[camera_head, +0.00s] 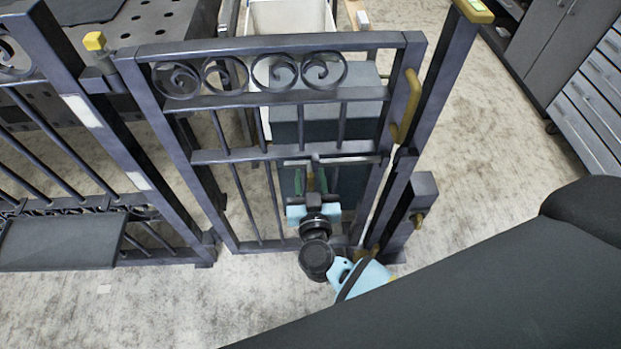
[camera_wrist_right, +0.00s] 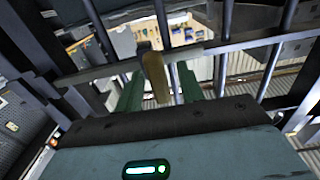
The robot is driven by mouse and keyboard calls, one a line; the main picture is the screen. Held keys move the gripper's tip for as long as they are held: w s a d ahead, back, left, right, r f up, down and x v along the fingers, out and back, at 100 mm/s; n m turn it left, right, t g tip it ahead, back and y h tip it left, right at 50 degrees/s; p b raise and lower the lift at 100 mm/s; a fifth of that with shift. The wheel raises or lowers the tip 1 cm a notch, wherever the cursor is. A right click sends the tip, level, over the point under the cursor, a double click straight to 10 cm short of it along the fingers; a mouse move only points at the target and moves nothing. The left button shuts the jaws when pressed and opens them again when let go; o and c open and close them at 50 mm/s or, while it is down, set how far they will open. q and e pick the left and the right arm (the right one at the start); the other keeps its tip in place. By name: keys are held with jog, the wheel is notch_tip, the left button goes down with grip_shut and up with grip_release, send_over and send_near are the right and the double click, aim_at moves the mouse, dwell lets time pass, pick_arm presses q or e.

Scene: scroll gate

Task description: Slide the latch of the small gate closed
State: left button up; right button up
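The small dark metal gate (camera_head: 270,97) stands upright in the middle of the head view, with scrollwork along its top. A pale latch bar (camera_head: 346,160) lies across it at mid height, close to the gate's right upright. The latch has a brass handle (camera_wrist_right: 155,78), seen in the wrist view. My right gripper (camera_head: 310,180) is at the latch, its green fingers on either side of the brass handle. In the wrist view the fingers (camera_wrist_right: 160,92) stand apart, with a visible gap on the handle's right. My left gripper is not in view.
A dark post (camera_head: 434,85) with a lock box (camera_head: 424,190) stands right of the gate. A fixed fence panel (camera_head: 55,165) is on the left. Behind the gate are a white bin (camera_head: 290,17) and a dark box. Grey drawers (camera_head: 590,105) stand far right.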

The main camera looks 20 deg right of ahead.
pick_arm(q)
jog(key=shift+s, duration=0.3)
pick_arm(e)
grip_shut()
